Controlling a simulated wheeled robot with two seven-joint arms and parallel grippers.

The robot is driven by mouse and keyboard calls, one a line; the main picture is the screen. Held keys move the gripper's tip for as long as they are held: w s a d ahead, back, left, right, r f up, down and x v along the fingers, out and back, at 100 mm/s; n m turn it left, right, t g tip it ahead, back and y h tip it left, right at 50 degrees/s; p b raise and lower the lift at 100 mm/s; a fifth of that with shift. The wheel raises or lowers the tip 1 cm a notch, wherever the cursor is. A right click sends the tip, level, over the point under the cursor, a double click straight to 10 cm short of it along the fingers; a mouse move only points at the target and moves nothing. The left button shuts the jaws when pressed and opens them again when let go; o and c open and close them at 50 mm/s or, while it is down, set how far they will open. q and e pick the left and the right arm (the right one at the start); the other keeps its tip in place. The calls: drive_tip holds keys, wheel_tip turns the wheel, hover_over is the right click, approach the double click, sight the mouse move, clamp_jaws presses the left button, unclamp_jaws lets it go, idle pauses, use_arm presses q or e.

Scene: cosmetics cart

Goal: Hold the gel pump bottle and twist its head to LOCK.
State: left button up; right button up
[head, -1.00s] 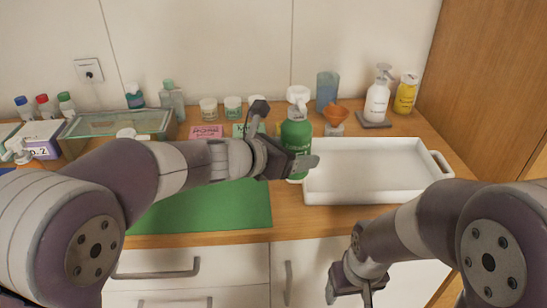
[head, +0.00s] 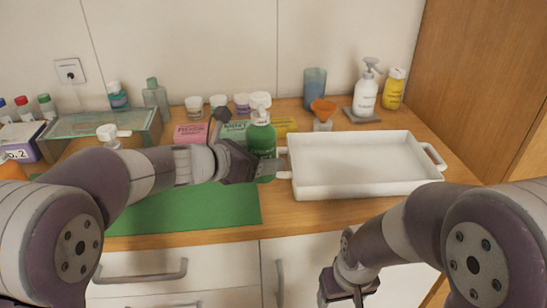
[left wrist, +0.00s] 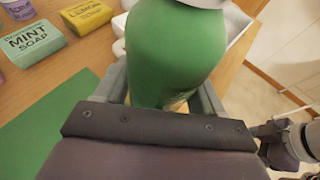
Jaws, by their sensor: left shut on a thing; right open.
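The gel pump bottle is green with a white pump head (head: 260,101). In the head view the green bottle (head: 261,138) stands upright at the left end of the white tray. My left gripper (head: 266,170) is shut on its lower body. In the left wrist view the green body (left wrist: 175,50) fills the space between the two fingers; the pump head is mostly cut off at the top. My right gripper (head: 348,296) is open and empty, low in front of the drawers, well away from the bottle. I cannot read any lock mark on the head.
The white tray (head: 365,188) lies right of the bottle, close to it. Soap boxes, pink (head: 191,133), green and yellow (left wrist: 86,16), stand behind it. A green mat (head: 190,212) lies in front. A white spray bottle (head: 366,92) stands at the back right.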

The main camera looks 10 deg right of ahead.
use_arm(q)
drive_tip(key=w+a+f+b, duration=0.1)
drive_tip(key=a+f+b, duration=0.1)
drive_tip(key=a+f, duration=0.1)
drive_tip(key=w+a+f+b, duration=0.1)
drive_tip(key=f, duration=0.1)
drive_tip(key=shift+w+a, duration=0.2)
drive_tip(key=shift+w, duration=0.15)
drive_tip(key=shift+w+a+f+b, duration=0.35)
drive_tip(key=shift+a+f+b, duration=0.05)
drive_tip(key=shift+a+b, duration=0.2)
drive_tip(key=shift+f, duration=0.25)
